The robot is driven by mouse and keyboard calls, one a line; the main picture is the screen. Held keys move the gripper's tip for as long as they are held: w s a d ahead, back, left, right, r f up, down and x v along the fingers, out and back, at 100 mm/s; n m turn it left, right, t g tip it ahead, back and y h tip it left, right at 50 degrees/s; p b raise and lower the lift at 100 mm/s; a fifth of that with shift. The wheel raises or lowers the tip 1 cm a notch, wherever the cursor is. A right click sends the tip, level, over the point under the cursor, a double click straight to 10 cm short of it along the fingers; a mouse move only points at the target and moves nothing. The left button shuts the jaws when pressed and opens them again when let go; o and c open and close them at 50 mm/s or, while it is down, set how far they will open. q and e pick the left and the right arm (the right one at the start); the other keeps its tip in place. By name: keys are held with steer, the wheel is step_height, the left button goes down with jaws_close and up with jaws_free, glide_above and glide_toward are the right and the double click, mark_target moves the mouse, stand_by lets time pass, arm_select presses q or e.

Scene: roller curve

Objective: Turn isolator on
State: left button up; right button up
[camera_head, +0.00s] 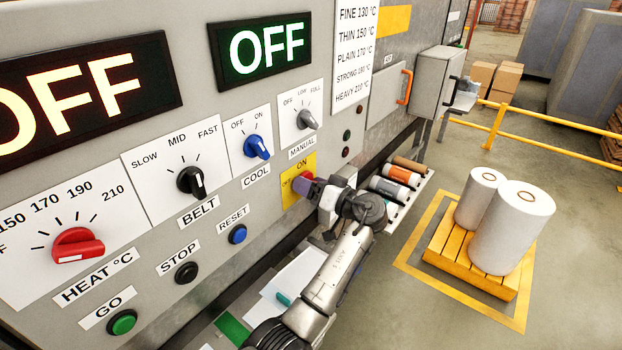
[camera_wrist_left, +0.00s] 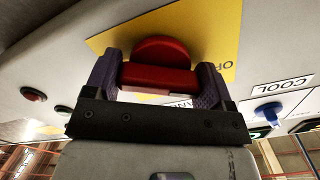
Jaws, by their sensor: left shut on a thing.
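The isolator is a red knob on a yellow plate (camera_head: 288,166) marked ON at the top, on the grey control panel. In the head view only a sliver of the knob (camera_head: 307,176) shows behind my gripper, so its setting is hard to read there. In the left wrist view the red knob (camera_wrist_left: 160,75) sits between the two dark purple fingers of my left gripper (camera_wrist_left: 158,82). My left gripper (camera_head: 303,188) is shut on the knob's handle, one finger on each side. My right gripper is in neither view.
Close by are the blue COOL switch (camera_head: 257,147), the grey MANUAL switch (camera_head: 307,120) and the blue RESET button (camera_head: 237,234). Two displays read OFF, one orange and one green (camera_head: 266,45). A shelf with rolls (camera_head: 390,187) lies right of my arm.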

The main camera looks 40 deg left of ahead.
arm_select(q)
steer(key=m+p, duration=0.2)
steer(key=m, duration=0.1)
steer(key=shift+r, duration=0.25)
steer(key=m+p, duration=0.3)
steer(key=shift+p, duration=0.35)
steer(key=m+p, duration=0.3)
steer(key=m, duration=0.1)
steer(key=shift+m+p, duration=0.3)
steer(key=shift+p, duration=0.1)
steer(key=shift+f+m+p, duration=0.15)
steer(key=shift+m+p, duration=0.3)
steer(key=shift+m, duration=0.15)
steer(key=o, duration=0.9)
steer(key=shift+f, duration=0.1)
steer(key=d, duration=0.4)
steer(key=d+b, duration=0.1)
steer(key=d, duration=0.4)
steer(key=d+b, duration=0.1)
steer(key=d, duration=0.4)
steer(key=shift+w, duration=0.3)
